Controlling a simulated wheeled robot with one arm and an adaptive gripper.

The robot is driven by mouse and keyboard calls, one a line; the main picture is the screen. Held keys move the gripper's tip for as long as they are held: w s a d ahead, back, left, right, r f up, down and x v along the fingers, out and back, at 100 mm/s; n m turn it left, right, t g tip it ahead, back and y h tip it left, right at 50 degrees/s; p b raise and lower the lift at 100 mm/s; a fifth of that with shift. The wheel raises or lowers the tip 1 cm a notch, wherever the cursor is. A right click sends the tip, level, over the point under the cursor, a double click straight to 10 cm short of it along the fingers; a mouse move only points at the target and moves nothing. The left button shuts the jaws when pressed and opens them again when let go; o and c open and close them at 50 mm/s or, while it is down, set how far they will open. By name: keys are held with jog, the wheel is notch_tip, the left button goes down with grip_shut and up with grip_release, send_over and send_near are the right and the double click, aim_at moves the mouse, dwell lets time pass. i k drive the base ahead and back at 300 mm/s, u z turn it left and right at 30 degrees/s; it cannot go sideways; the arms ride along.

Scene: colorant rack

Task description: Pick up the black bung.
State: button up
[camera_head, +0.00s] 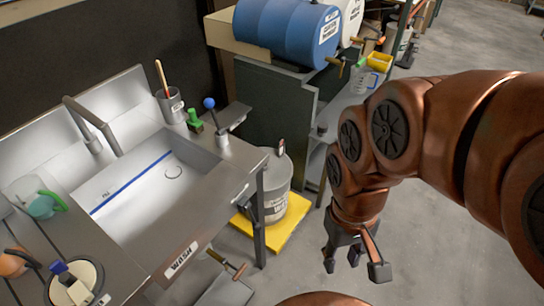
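My gripper (354,265) hangs at the lower middle right, over the grey floor, with its dark fingers spread apart and nothing visible between them. A small dark stub (321,130) stands on the grey shelf edge below the blue drum. It may be the black bung, but it is too small to tell. I see no other thing that is clearly a black bung. My gripper is well below and to the right of this stub, apart from it.
A sink counter (222,163) fills the left, with cups and tools on it. A grey drum (277,180) stands on a yellow base (291,228) between counter and gripper. A blue drum (285,31) lies above a dark cabinet. Open floor (440,255) is at right.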

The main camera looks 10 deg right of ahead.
aim_at(322, 127)
jog(key=z, duration=1.4)
jog(key=i, duration=1.8)
jog(key=u, duration=2.85)
